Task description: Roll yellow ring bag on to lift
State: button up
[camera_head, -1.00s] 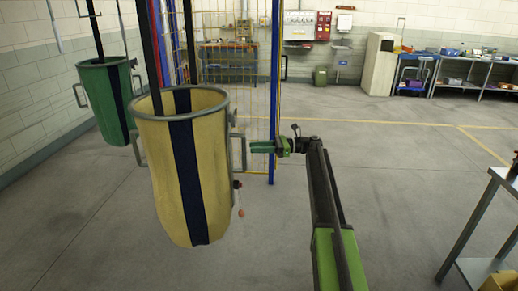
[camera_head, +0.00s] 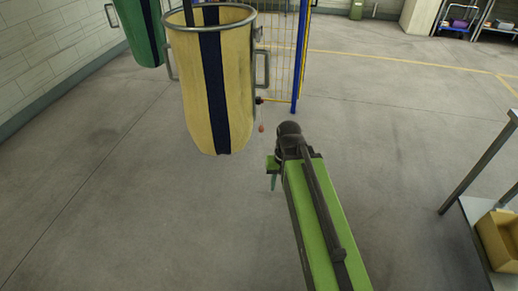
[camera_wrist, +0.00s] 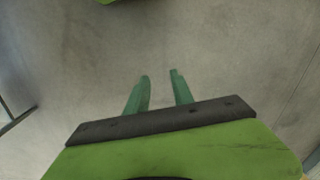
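The yellow bag (camera_head: 232,95) hangs upright in the upper middle of the head view, with a dark vertical strap, a metal ring rim (camera_head: 180,27) and side handles. A small red piece (camera_head: 261,128) hangs on a cord by its right side. My gripper (camera_head: 273,186) is below and to the right of the bag, apart from it, and points down. In the wrist view its two green fingers (camera_wrist: 160,76) stand apart with bare floor between them. No lift is clearly identifiable in these frames.
A green bag (camera_head: 141,30) hangs behind left of the yellow one. A blue post (camera_head: 299,60) and yellow mesh stand behind it. A metal table (camera_head: 490,150) and a yellow bin (camera_head: 498,238) are at the right. The floor between is clear.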

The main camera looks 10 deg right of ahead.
aim_at(213, 44)
jog(key=u, duration=0.15)
jog(key=k, duration=0.15)
jog(key=u, duration=2.95)
jog(key=k, duration=0.9)
jog(key=z, duration=2)
jog(key=i, duration=0.85)
jog(key=u, duration=0.1)
